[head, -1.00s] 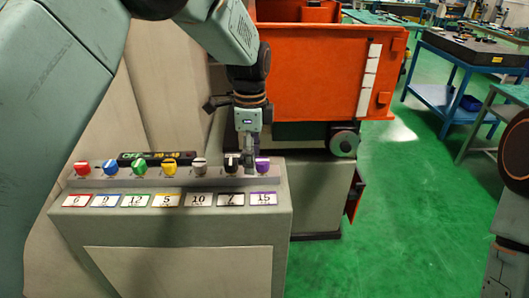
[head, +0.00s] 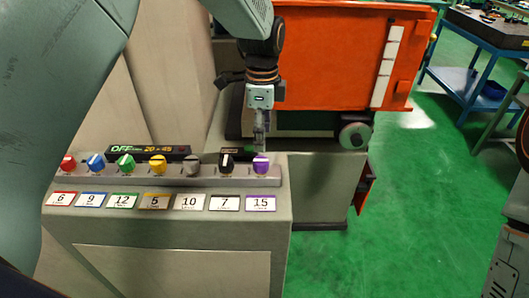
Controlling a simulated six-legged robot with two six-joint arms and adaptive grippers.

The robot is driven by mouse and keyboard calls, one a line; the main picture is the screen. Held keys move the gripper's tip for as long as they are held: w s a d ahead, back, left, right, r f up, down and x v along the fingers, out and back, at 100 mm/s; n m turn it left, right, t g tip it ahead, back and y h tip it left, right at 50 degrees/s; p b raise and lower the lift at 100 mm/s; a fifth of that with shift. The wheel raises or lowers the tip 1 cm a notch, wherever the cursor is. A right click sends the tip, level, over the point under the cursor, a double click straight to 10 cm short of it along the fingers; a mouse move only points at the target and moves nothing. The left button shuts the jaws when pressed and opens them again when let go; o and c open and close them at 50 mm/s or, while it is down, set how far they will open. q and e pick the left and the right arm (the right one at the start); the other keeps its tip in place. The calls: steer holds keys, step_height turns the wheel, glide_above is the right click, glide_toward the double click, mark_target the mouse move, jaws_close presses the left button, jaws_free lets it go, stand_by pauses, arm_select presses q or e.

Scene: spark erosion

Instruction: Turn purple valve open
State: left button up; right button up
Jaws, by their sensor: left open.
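The purple valve (head: 261,165) is the rightmost knob in a row on top of the grey control panel (head: 170,235). A white label (head: 260,203) reading 15 with a purple border sits below it. My left gripper (head: 260,145) points down just above and behind the purple valve, with its jaws open. Whether a fingertip touches the valve cannot be told. My right gripper is not in view; part of my right arm shows at the right edge.
A black knob (head: 227,163) stands close to the left of the purple one, with several coloured knobs beyond. A dark display (head: 148,151) reads OFF and numbers behind them. An orange machine (head: 340,60) stands behind. Green floor is open at right.

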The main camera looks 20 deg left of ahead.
mark_target(262, 160)
arm_select(q)
steer(key=f, duration=0.4)
steer(key=s+f, duration=0.1)
steer(key=f, duration=0.1)
steer(key=shift+s+a+f, duration=0.1)
steer(key=shift+a+f, duration=0.15)
steer(key=shift+w+d+f, duration=0.3)
steer(key=shift+w+f, duration=0.1)
steer(key=shift+f, duration=0.05)
steer(key=shift+s+a+r, duration=0.1)
steer(key=shift+s+a, duration=0.05)
steer(key=shift+s, duration=0.1)
steer(key=shift+c, duration=0.4)
steer(key=shift+s+a+r, duration=0.1)
steer(key=shift+s, duration=0.05)
steer(key=c, duration=0.3)
steer(key=shift+w+f, duration=0.2)
steer(key=shift+w, duration=0.1)
steer(key=c, duration=0.5)
steer(key=shift+r, duration=0.1)
steer(key=shift+c, duration=1.4)
